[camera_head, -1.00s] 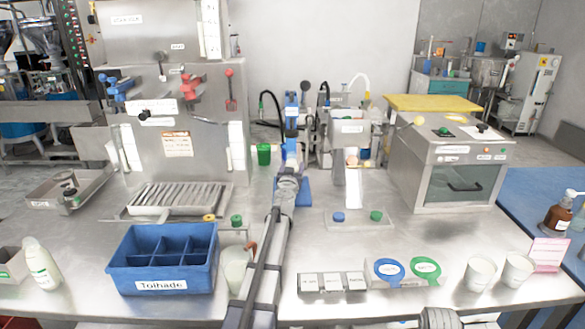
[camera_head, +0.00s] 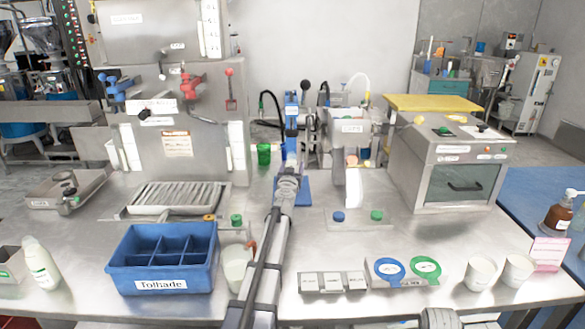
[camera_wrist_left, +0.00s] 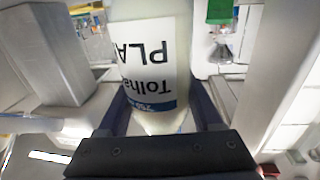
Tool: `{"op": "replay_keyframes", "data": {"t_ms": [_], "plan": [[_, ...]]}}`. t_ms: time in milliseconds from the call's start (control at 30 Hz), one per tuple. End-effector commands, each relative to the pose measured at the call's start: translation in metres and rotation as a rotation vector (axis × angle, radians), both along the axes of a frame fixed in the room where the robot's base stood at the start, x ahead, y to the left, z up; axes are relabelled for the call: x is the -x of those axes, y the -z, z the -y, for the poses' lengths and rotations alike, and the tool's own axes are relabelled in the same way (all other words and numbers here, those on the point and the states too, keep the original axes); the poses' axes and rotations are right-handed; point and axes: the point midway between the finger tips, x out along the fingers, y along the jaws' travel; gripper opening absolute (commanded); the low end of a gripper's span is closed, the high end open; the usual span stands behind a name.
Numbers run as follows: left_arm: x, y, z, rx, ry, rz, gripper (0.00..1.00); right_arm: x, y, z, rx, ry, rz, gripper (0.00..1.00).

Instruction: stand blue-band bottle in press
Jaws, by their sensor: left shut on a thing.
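In the left wrist view my left gripper (camera_wrist_left: 163,118) is shut on a white bottle (camera_wrist_left: 152,30). The bottle has a white label with dark print, upside down in this view, and a blue band (camera_wrist_left: 160,106) at the label's edge near my jaws. In the head view my left arm reaches from the bottom centre to a tall blue-framed device (camera_head: 291,105), which looks like the press. A blue base piece (camera_head: 304,192) shows beside the wrist. The arm hides the fingers and the held bottle there, so I cannot tell whether the bottle touches the press.
A blue divided crate (camera_head: 135,275) and a white bottle (camera_head: 41,266) stand at left. Blue and green rings (camera_head: 388,269), two white cups (camera_head: 480,272) and a steel box (camera_head: 447,180) are at right. A whitish jar (camera_head: 238,262) stands close beside my left arm.

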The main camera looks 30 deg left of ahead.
Motion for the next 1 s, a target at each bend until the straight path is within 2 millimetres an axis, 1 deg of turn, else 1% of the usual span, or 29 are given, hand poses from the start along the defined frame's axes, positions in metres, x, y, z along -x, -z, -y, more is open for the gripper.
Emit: {"op": "replay_keyframes", "data": {"t_ms": [167, 200, 467, 767, 867, 1000], "plan": [[0.000, 0.000, 0.000, 0.001, 0.000, 0.000, 0.15, 0.000, 0.000, 0.000, 0.000, 0.000, 0.000, 0.50], [0.000, 0.000, 0.000, 0.001, 0.000, 0.000, 0.70, 0.000, 0.000, 0.000, 0.000, 0.000, 0.000, 0.50], [0.000, 0.000, 0.000, 0.001, 0.000, 0.000, 1.00, 0.000, 0.000, 0.000, 0.000, 0.000, 0.000, 0.50], [0.002, 0.000, 0.001, 0.001, 0.000, 0.000, 1.00, 0.000, 0.000, 0.000, 0.000, 0.000, 0.000, 0.50], [0.007, 0.000, 0.003, 0.000, 0.000, 0.000, 1.00, 0.000, 0.000, 0.000, 0.000, 0.000, 0.000, 0.50], [0.023, 0.000, 0.010, 0.001, 0.000, 0.000, 1.00, 0.000, 0.000, 0.000, 0.000, 0.000, 0.000, 0.50]]}}
